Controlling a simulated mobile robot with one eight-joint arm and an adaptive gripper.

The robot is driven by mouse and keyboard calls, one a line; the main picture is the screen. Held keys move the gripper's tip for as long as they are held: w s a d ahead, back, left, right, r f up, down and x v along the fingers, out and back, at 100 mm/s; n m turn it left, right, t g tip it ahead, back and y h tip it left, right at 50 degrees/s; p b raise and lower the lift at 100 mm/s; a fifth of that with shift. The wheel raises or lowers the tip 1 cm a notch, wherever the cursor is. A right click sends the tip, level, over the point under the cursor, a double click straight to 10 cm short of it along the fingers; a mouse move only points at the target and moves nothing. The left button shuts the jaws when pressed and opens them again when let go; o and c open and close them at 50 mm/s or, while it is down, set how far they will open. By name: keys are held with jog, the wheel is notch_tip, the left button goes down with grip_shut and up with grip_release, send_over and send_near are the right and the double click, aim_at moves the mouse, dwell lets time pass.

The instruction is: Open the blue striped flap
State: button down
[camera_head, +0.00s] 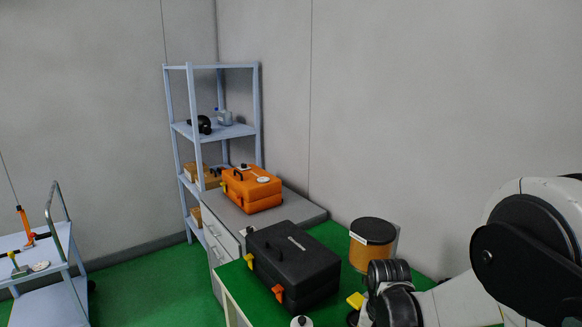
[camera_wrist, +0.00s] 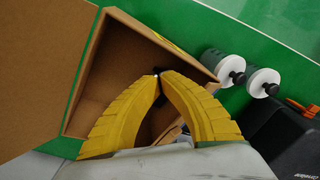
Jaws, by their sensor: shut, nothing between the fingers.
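No flap with blue stripes can be made out in either view. In the wrist view, an open cardboard box (camera_wrist: 117,52) lies under my gripper (camera_wrist: 158,76). A large plain brown cardboard panel (camera_wrist: 38,62) spreads out at its left. My gripper's yellow fingers are curved together with their tips touching, over the box opening, and hold nothing. The fingers hide part of the box interior. I cannot tell whether the tips touch the box. In the head view, a yellow part of my gripper (camera_head: 356,300) shows low beside my arm; the cardboard box is not visible there.
Two white-topped canisters (camera_wrist: 231,68) (camera_wrist: 264,82) stand right of the box. A black case (camera_head: 292,262) sits on the green table, an orange case (camera_head: 252,190) behind it. A brown drum (camera_head: 372,242) stands near the wall. Shelves (camera_head: 232,130) and a cart (camera_head: 45,300) stand farther left.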

dwell(0.6)
jog(key=shift+w+a+b, duration=0.15)
jog(key=shift+w+a, duration=0.5)
jog(key=shift+w, duration=0.9)
jog(key=shift+w+a+b, duration=0.15)
jog(key=shift+w+a, duration=0.5)
jog(key=shift+w, duration=0.9)
jog(key=shift+w+a+b, duration=0.15)
jog(key=shift+w+a, duration=0.5)
jog(key=shift+w, duration=0.9)
jog(key=shift+s, duration=0.1)
jog(key=shift+s+d, duration=0.3)
jog(key=shift+s, duration=0.35)
jog(key=shift+s+d, duration=0.25)
jog(key=shift+s, duration=0.35)
notch_tip(320, 180, up, 12)
jog(key=p, duration=0.7)
jog(key=shift+r+p, duration=0.1)
jog(key=shift+p, duration=0.2)
